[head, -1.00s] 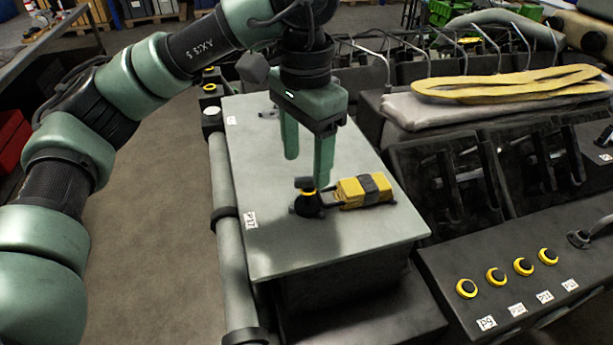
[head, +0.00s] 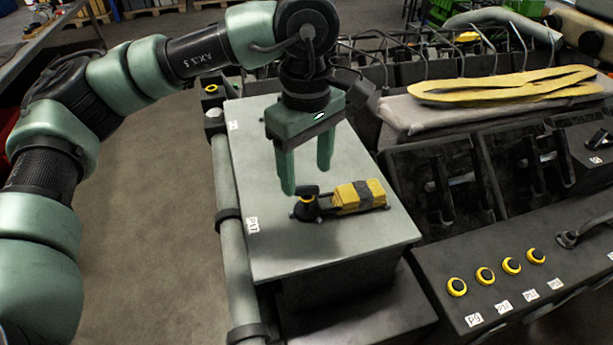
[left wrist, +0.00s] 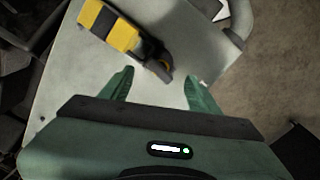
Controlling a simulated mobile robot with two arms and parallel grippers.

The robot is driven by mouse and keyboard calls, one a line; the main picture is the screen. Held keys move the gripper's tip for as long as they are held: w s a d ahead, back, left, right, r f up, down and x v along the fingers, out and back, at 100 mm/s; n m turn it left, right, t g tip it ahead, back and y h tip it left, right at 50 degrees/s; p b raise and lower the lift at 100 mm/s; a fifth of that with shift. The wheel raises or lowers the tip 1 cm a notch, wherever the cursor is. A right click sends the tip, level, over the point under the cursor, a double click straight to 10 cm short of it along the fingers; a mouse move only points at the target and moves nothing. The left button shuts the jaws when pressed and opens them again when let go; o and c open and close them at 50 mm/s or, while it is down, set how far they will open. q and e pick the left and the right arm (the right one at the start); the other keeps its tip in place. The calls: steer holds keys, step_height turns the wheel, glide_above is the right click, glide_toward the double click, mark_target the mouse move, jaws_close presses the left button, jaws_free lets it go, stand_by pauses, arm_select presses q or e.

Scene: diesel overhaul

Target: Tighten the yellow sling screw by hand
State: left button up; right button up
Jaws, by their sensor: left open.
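A yellow block-like bundle with a dark band (head: 357,195) lies on the grey plate top (head: 285,250). At its left end is a black knob-like screw with a yellow ring (head: 307,209). The bundle also shows in the left wrist view (left wrist: 110,27), with the dark screw end (left wrist: 160,68) nearest my fingers. My left gripper (head: 306,178) points down above the screw end, open and empty. In the left wrist view the screw end lies between the fingertips in the picture, with no contact visible. My right gripper is not in view.
Flat yellow straps (head: 510,87) lie on a grey pad at the right. A dark panel with several yellow-ringed round parts (head: 457,287) stands at the lower right. A grey pipe (head: 230,240) runs along the plate's left side. The plate's front is clear.

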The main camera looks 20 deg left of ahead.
mark_target(306, 187)
arm_select(q)
steer(key=shift+r+n+p, duration=0.3)
steer(key=shift+n+p, duration=0.1)
steer(key=shift+n, duration=0.5)
steer(key=n+b, duration=0.1)
steer(key=f+n+b, duration=0.1)
steer(key=n+b, duration=0.3)
steer(key=n, duration=0.3)
step_height(306, 187, down, 4)
steer(key=b, duration=0.4)
steer(key=shift+r+n, duration=0.2)
steer(key=shift+n, duration=0.2)
steer(key=shift+f+b, duration=0.35)
steer(key=shift+f, duration=0.2)
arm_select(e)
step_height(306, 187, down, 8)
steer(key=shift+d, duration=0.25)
arm_select(q)
steer(key=shift+r, duration=0.1)
jaws_close()
